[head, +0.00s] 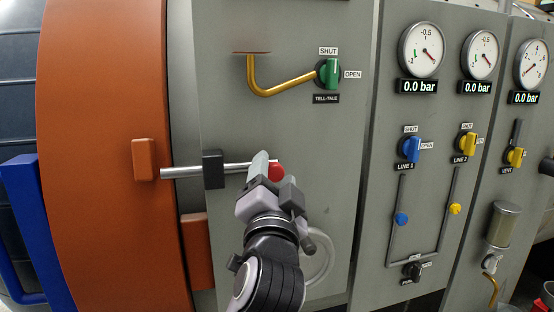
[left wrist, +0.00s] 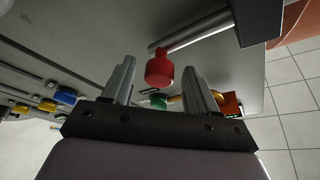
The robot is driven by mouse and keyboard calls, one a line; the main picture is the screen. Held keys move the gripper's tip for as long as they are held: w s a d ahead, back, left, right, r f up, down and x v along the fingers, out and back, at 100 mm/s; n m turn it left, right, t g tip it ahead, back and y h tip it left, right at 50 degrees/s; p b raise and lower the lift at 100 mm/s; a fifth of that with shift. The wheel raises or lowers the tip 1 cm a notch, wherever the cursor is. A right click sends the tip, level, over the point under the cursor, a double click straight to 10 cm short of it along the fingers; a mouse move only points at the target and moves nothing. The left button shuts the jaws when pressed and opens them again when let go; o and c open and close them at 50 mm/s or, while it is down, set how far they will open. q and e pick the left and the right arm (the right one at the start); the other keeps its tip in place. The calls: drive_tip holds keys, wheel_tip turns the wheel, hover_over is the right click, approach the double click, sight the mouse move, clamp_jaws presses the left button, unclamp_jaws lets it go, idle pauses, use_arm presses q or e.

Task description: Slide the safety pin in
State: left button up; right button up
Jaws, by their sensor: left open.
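The safety pin is a steel rod (head: 188,172) lying level through a black block (head: 213,169) on the grey panel. In the left wrist view the red knob (left wrist: 159,70) shows between the spread fingers of my left gripper (left wrist: 158,67), with gaps on both sides. My right gripper is out of view.
A green tell-tale valve (head: 328,73) with a brass pipe (head: 280,86) is above the gripper. Gauges (head: 422,50), a blue LINE 1 valve (head: 411,149) and a yellow LINE 2 valve (head: 467,144) are to the right. A blue handle (head: 22,225) is at far left.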

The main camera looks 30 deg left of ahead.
use_arm(q)
drive_tip(key=shift+p+x, duration=0.3)
drive_tip(key=shift+x, duration=1.5)
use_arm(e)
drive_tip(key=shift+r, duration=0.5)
use_arm(q)
drive_tip(key=shift+c, duration=0.3)
clamp_jaws()
drive_tip(key=shift+f, duration=0.1)
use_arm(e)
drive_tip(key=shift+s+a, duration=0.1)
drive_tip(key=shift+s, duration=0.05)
